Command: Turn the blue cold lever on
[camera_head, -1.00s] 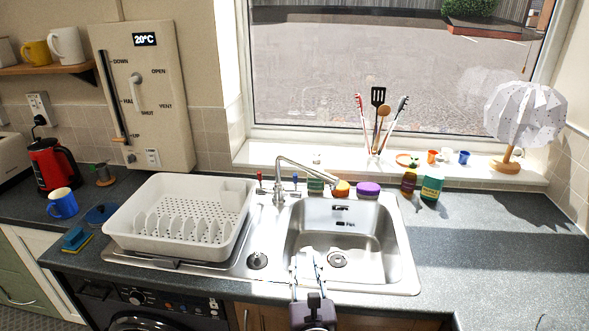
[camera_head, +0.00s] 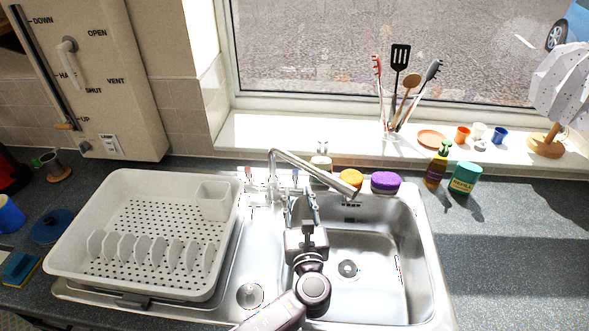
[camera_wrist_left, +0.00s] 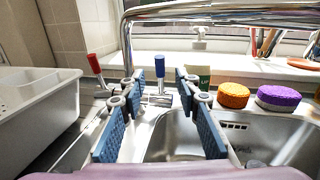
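The blue cold lever (camera_head: 295,174) stands upright at the tap's base, behind the sink. In the left wrist view the blue lever (camera_wrist_left: 161,76) shows between my fingertips, a little beyond them, with no visible contact. The red lever (camera_head: 249,173) is left of it; in the wrist view the red lever (camera_wrist_left: 95,65) leans left. The chrome tap (camera_head: 308,168) has its spout pointing right, and the spout (camera_wrist_left: 210,10) crosses above my fingers in the wrist view. My left gripper (camera_head: 302,203) is open and empty; its fingers (camera_wrist_left: 160,89) are spread. My right gripper is out of view.
A white dish rack (camera_head: 75,240) stands left of the sink (camera_head: 385,275). Orange (camera_head: 350,179) and purple (camera_head: 385,181) sponges and bottles (camera_head: 437,165) stand behind the sink. The counter (camera_head: 500,250) on the right is clear.

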